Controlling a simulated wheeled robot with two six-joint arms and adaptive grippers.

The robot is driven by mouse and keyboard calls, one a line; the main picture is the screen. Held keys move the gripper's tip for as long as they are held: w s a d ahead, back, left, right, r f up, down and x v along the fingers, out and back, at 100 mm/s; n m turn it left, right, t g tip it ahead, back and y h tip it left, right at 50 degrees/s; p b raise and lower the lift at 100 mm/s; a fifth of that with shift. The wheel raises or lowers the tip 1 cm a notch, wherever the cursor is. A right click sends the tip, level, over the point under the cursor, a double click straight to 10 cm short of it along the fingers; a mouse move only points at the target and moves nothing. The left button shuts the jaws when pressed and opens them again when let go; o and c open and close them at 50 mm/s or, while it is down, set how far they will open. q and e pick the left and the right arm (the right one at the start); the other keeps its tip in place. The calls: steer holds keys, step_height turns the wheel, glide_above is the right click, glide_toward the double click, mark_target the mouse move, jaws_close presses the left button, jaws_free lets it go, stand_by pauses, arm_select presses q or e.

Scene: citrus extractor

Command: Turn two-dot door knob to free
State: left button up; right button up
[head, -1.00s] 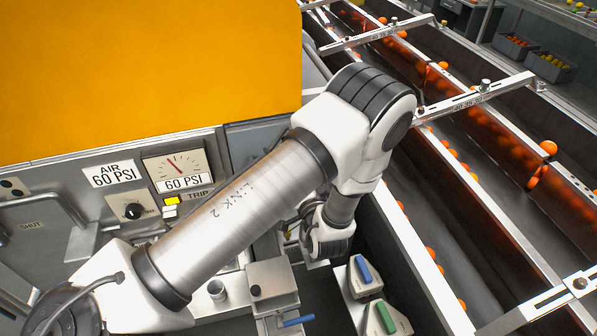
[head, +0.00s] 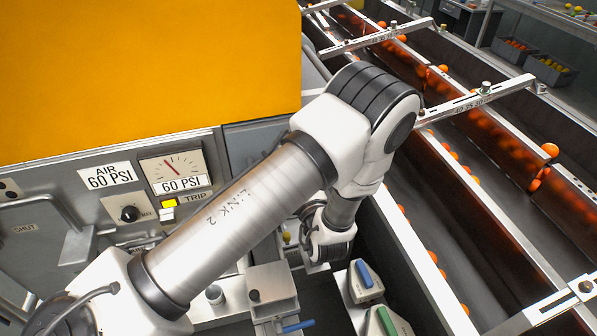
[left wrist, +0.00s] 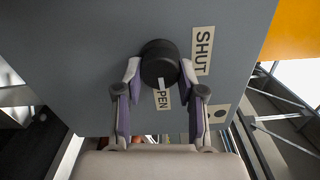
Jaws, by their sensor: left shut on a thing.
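In the left wrist view, a round black knob (left wrist: 160,58) sits on a grey door panel (left wrist: 90,45). My left gripper (left wrist: 160,74) is shut on the knob, with one finger on each side. A white pointer mark (left wrist: 161,83) on the knob points down the picture, toward a label (left wrist: 163,99) reading "PEN", its first letter hidden. A "SHUT" label (left wrist: 202,50) is to the right of the knob. A small pale plate (left wrist: 219,114) with dark marking sits below it; I cannot count its dots. In the head view, my left arm hides its gripper and this knob. My right gripper is not in view.
In the head view, a gauge panel with an "AIR 60 PSI" label (head: 106,176) and a small dial knob (head: 129,214) is left of my arm. Blocks with a blue handle (head: 364,273) and a green handle (head: 386,322) stand below. Conveyor channels with oranges (head: 533,186) run along the right.

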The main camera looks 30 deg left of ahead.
arm_select(q)
steer(key=shift+a+r+m, duration=0.1)
steer(key=shift+r+m, duration=0.05)
steer(key=shift+m, duration=0.15)
stand_by(0.4)
steer(key=o, duration=1.1)
steer(key=shift+o, duration=0.2)
steer(key=shift+a, duration=0.2)
